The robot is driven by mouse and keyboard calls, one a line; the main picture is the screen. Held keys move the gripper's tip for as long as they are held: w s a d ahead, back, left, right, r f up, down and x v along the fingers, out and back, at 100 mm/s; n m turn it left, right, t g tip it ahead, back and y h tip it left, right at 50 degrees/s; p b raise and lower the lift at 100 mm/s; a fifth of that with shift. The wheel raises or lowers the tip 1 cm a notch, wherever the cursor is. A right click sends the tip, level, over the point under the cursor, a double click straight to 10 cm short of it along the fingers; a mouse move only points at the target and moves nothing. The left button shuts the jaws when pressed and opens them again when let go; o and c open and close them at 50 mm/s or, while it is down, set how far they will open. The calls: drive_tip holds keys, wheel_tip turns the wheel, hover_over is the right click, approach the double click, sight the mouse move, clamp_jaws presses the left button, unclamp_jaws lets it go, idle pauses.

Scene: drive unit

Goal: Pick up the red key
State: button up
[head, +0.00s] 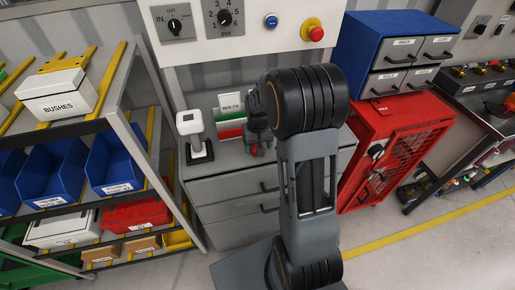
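I cannot make out a red key for certain. A small red piece (254,149) shows just below my gripper (259,132) on the grey drawer cabinet; its shape is too small and covered to name. My gripper is dark and sits above the cabinet top, largely hidden behind my own wrist. Its fingers are too unclear to show whether they are open or shut, or whether they touch the red piece.
A white-headed device (190,122) on a dark base and a BOLTS box (231,107) with green and red bands stand left of my gripper. A red mesh-door cabinet (398,140) carries blue drawers (390,50) at right. A shelf with blue bins (113,160) stands left.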

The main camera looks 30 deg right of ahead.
drive_tip(key=shift+f, duration=1.1)
drive_tip(key=c, duration=1.1)
